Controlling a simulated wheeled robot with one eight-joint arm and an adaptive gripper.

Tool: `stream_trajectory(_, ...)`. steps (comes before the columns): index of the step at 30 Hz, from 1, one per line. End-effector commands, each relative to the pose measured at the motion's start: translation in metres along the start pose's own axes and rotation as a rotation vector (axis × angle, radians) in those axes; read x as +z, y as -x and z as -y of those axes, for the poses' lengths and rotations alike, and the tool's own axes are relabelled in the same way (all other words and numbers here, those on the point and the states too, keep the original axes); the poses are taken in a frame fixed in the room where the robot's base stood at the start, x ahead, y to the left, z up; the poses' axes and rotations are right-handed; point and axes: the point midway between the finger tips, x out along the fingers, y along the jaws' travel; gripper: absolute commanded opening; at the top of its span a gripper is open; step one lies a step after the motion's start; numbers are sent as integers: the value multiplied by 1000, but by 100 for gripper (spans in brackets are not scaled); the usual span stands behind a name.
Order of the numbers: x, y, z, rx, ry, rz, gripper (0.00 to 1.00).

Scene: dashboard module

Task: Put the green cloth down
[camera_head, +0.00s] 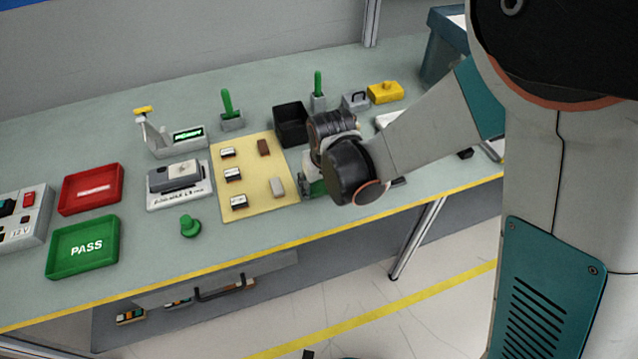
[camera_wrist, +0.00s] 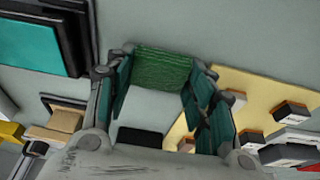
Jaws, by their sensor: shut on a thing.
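The green cloth (camera_wrist: 162,68) shows in the wrist view as a textured, folded-looking bundle between the fingertips. My gripper (camera_wrist: 158,82) is shut on it, with a teal-padded finger on each side. In the head view my gripper (camera_head: 311,178) points down just right of the yellow mat, near the table's front part. A bit of green (camera_head: 315,188) shows under the wrist there; my arm hides most of it. I cannot tell whether the cloth touches the table.
The yellow mat (camera_head: 240,205) holds several small blocks. A black bin (camera_head: 291,122) stands behind my gripper. A green PASS tray (camera_head: 84,246), red tray (camera_head: 91,189) and green knob (camera_head: 190,226) lie left. Bare table lies along the yellow-striped front edge (camera_head: 290,242).

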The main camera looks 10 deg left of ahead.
Motion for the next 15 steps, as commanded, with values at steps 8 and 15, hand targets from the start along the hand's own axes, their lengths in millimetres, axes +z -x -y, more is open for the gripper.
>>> stream_trajectory(8,7,-7,0,0,0,12,68)
stream_trajectory(15,6,-6,0,0,0,9,69)
